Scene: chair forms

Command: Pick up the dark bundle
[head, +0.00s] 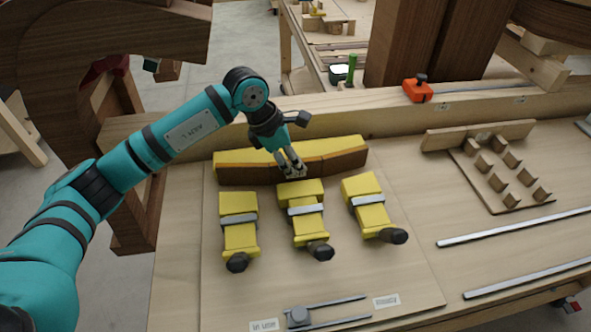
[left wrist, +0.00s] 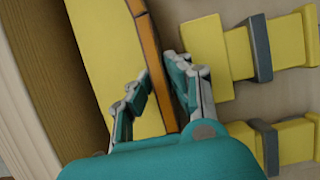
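A long dark brown bundle (head: 240,173) lies along the front of a yellow curved form (head: 335,146) on the work board. In the left wrist view the bundle is a thin orange-brown strip (left wrist: 153,55) beside the yellow form (left wrist: 105,50). My left gripper (head: 291,168) points down at the middle of the bundle. In the left wrist view my left gripper (left wrist: 163,72) has its fingers apart, one on each side of the strip. I cannot tell whether either finger touches it. My right gripper is out of view.
Several yellow clamps with grey bands, such as the left one (head: 239,228), stand just in front of the bundle. A pegged wooden rack (head: 490,165) and metal bars (head: 515,227) lie at right. An orange clamp (head: 417,90) sits on the back rail.

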